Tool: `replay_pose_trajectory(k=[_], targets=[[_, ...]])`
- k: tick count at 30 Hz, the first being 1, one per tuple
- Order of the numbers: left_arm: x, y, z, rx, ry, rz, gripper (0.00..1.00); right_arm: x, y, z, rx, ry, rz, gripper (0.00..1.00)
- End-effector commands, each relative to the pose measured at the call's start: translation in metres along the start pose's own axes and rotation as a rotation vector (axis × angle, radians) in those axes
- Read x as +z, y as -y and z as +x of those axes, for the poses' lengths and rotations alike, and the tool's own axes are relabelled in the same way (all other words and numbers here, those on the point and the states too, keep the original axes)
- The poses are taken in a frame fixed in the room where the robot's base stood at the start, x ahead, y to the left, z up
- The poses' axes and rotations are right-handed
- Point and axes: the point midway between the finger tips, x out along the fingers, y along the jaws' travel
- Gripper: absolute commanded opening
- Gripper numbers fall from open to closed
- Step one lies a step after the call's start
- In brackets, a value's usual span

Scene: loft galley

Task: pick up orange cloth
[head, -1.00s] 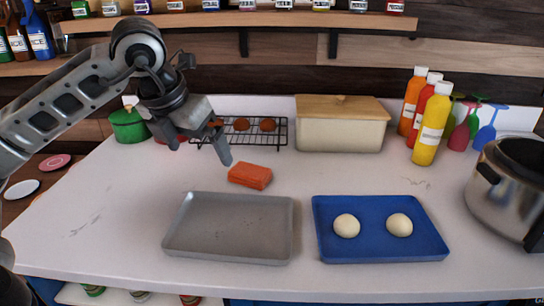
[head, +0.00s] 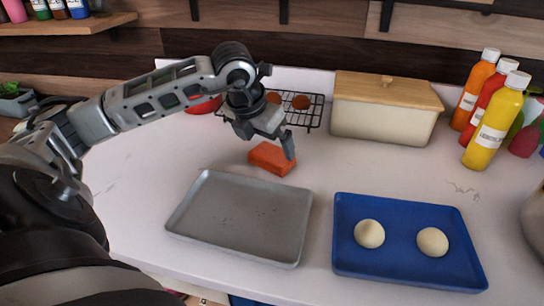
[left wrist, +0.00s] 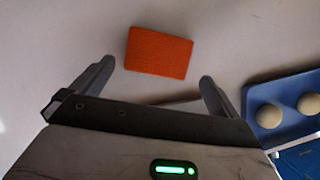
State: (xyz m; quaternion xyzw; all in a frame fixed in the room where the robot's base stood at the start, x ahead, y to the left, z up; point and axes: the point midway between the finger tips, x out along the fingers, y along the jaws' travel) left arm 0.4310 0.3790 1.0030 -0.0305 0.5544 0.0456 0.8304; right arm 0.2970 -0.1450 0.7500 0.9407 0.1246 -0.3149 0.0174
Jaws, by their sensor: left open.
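The orange cloth (head: 270,159) is a small folded block lying on the white counter, behind the grey tray. It also shows in the left wrist view (left wrist: 158,52), flat and apart from the fingers, just beyond and between the two fingertips. My left gripper (head: 268,144) is open and empty, above the cloth in the head view, with one finger in front of part of it. In the left wrist view my left gripper's fingers (left wrist: 157,76) are spread wide on either side. My right gripper is not in view.
A grey tray (head: 240,215) and a blue tray (head: 405,274) with two pale dough balls stand in front. A wire rack (head: 312,112), a cream bin with a wooden lid (head: 383,120) and sauce bottles (head: 492,128) stand behind. Bare counter lies left of the cloth.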

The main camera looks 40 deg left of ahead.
Motion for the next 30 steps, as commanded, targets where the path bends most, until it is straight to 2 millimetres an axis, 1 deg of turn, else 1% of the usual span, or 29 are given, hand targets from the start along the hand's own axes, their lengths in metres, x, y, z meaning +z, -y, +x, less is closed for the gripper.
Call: replay_pose_trajectory(k=[2, 6, 10, 13, 19, 20, 21, 23, 25, 26, 30], targets=[[0.001, -0.001, 0.006, 0.0, -0.004, -0.002, 1.0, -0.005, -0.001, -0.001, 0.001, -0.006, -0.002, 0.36], [0.004, -0.002, 0.026, -0.002, -0.006, -0.003, 1.0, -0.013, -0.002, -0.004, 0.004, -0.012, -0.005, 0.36], [0.004, -0.003, 0.044, -0.001, -0.003, -0.003, 1.0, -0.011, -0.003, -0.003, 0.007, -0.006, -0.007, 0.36], [0.004, -0.003, 0.05, 0.0, -0.002, -0.001, 1.0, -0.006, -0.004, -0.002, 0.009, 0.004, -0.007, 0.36], [0.004, -0.003, 0.051, 0.001, -0.001, 0.0, 1.0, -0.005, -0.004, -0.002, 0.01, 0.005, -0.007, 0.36], [0.004, -0.003, 0.051, 0.001, -0.001, -0.001, 0.97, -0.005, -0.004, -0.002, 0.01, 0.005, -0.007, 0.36], [0.004, -0.003, 0.051, 0.001, -0.001, -0.001, 0.86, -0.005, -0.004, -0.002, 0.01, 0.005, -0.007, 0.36], [0.004, -0.003, 0.051, 0.001, -0.001, -0.001, 0.69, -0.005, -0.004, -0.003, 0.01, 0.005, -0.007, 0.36], [0.004, -0.003, 0.051, 0.001, -0.001, -0.001, 0.68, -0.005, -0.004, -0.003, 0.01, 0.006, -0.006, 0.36], [0.004, -0.003, 0.051, 0.001, 0.0, -0.001, 0.65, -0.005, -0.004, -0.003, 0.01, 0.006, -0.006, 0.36], [0.004, -0.003, 0.051, 0.001, 0.0, -0.001, 0.65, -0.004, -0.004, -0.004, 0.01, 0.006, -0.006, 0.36]])
